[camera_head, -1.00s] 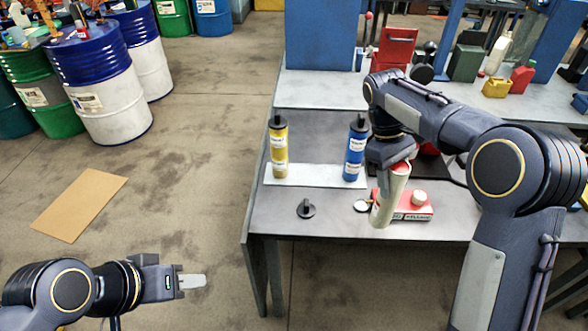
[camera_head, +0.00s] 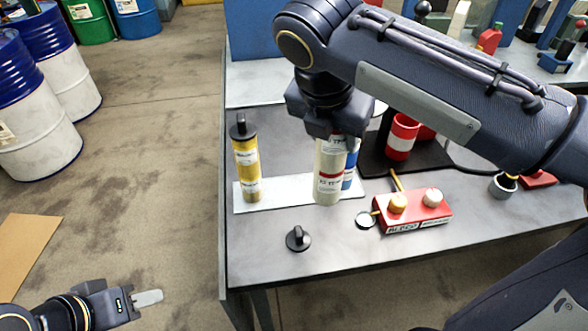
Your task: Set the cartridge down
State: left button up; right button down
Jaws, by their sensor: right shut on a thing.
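My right gripper (camera_head: 333,130) is shut on the upper end of a cream cartridge (camera_head: 328,182) with a red band, and it points down. The cartridge hangs nearly upright before the white mat (camera_head: 280,191); whether its bottom touches anything is unclear. It partly hides a blue cartridge (camera_head: 350,170) behind it. A yellow cartridge (camera_head: 247,167) with a black cap stands upright at the mat's left end. My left gripper (camera_head: 147,298) is away from the table at the lower left, with nothing visible in it; its finger opening cannot be made out.
On the grey table (camera_head: 330,255) lie a black knobbed cap (camera_head: 298,238), a small round lid (camera_head: 366,220) and a red box (camera_head: 425,215) with yellow and white knobs. A red-and-white container (camera_head: 402,138) stands on a dark tray (camera_head: 374,165). The mat's middle looks clear.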

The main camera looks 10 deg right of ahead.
jog(key=w+a+f, duration=0.3)
jog(key=w+f, duration=0.9)
jog(key=w, duration=0.1)
jog(key=shift+w+f, duration=0.15)
jog(key=shift+f, duration=0.3)
jog(key=c, duration=0.7)
grip_release()
jog(key=shift+f, duration=0.1)
